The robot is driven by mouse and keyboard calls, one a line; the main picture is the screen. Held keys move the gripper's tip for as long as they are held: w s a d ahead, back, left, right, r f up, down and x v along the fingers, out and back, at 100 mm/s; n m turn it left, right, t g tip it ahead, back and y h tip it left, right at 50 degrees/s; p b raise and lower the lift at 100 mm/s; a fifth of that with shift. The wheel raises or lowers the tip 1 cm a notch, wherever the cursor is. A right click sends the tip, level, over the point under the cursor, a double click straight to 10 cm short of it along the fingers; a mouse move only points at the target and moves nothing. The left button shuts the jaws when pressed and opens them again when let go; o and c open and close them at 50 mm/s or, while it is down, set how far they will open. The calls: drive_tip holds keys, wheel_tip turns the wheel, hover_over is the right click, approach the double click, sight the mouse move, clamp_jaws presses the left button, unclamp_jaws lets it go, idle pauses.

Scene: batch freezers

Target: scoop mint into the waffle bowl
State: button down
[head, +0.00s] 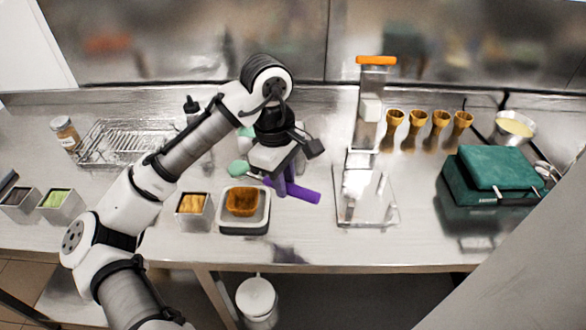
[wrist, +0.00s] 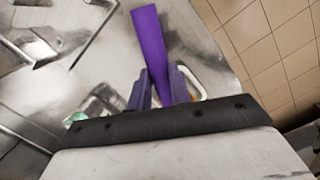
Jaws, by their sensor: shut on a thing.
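The brown waffle bowl (head: 241,201) sits upright in a pale, dark-based square holder (head: 243,229) at the front of the counter. My gripper (head: 285,184) is just right of the bowl, shut on a purple handle (head: 305,194). In the wrist view the handle (wrist: 149,35) passes between the fingers of my gripper (wrist: 159,88); its working end is hidden. A pale green rounded thing (head: 238,169) lies behind the bowl, and another green patch (head: 246,132) shows farther back; I cannot tell whether either is mint. A small metal bin (head: 62,213) at left holds green contents.
A bin with yellow-orange contents (head: 193,203) stands left of the bowl. A wire rack (head: 115,143) and a jar (head: 65,132) are behind. To the right are a clear stand with an orange top (head: 376,60), several cones (head: 438,125) and a green-lidded box (head: 497,170).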

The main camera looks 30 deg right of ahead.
drive_tip(key=f+b, duration=0.1)
drive_tip(key=b, duration=0.1)
drive_tip(key=f+h+b, duration=0.1)
drive_tip(key=b, duration=0.1)
drive_tip(key=s+a+f+b, duration=0.1)
drive_tip(key=shift+s+f+t+b, duration=0.1)
drive_tip(key=shift+f+t+b, duration=0.2)
drive_tip(key=shift+b, duration=0.1)
drive_tip(key=shift+a+h+b, duration=0.2)
drive_tip(key=shift+h+b, duration=0.4)
drive_tip(key=shift+b, duration=0.65)
drive_tip(key=t+h+b, duration=0.2)
drive_tip(key=h+b, duration=0.1)
drive_tip(key=b, duration=0.2)
drive_tip(key=s+a+f+t+h+b, duration=0.1)
drive_tip(key=h+b, duration=0.3)
drive_tip(key=b, duration=0.2)
drive_tip(key=a+f+m+t+h+b, duration=0.1)
drive_tip(key=t+h+b, duration=0.1)
drive_tip(key=b, duration=0.4)
drive_tip(key=shift+s+a+f+t+h, duration=0.15)
drive_tip(key=shift+t+h, duration=0.15)
drive_tip(key=shift+h, duration=0.6)
drive_tip(key=shift+h+b, duration=0.5)
drive_tip(key=shift+b, duration=0.35)
drive_tip(key=shift+t, duration=0.3)
